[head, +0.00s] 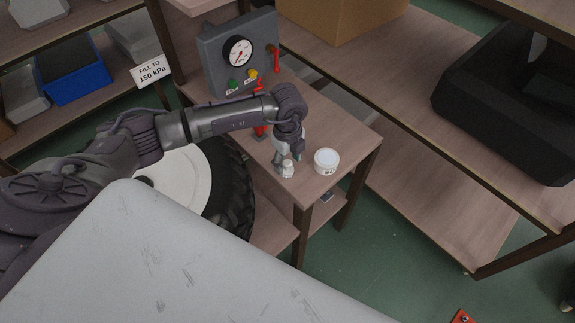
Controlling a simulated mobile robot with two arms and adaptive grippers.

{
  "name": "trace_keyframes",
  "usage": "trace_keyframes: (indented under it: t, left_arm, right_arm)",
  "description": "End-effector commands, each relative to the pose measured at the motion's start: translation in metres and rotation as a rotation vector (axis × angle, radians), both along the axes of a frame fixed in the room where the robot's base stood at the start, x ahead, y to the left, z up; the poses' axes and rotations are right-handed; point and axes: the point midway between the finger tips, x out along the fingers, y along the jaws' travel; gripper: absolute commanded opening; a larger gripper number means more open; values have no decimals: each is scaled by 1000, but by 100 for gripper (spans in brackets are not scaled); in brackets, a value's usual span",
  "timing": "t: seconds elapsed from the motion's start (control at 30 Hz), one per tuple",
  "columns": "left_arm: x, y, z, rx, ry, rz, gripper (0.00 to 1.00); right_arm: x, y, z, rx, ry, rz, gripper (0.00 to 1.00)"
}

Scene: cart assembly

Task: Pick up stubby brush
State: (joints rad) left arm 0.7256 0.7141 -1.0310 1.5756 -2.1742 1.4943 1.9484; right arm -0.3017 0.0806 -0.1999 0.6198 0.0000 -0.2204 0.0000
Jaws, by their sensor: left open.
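My left gripper (287,160) points down over the small wooden table, just left of a white tub. It is open. A small white object (288,170) shows at its fingertips, low near the table top; it may be the stubby brush, but it is too small and too covered by the fingers to tell. I cannot tell whether the fingers touch it. The white round tub (327,161) with dark lettering stands upright on the table, apart from the gripper. My right gripper is out of the picture.
The wooden table (345,128) also holds a grey gauge panel (239,50) at the back and a red item (261,130) partly behind my arm. A wheel with a black tyre (236,190) stands left of the table. A shelf unit (410,75) is at right.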

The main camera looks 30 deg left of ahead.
Motion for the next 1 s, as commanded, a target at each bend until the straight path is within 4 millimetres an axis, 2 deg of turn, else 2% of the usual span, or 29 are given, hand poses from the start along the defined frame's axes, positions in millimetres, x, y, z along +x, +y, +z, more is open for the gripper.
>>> trace_keyframes:
  t: [0.1,0.33,0.7,1.0]
  left_arm:
    - [-1,0,-10,-1,1,0,57]
    - [0,0,-12,0,0,-1,57]
    - [0,0,-12,0,0,0,0]
    - [0,0,-10,0,-1,0,0]
  right_arm:
    - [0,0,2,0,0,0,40]
    - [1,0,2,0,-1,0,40]
    - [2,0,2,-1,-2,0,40]
    - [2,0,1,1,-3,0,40]
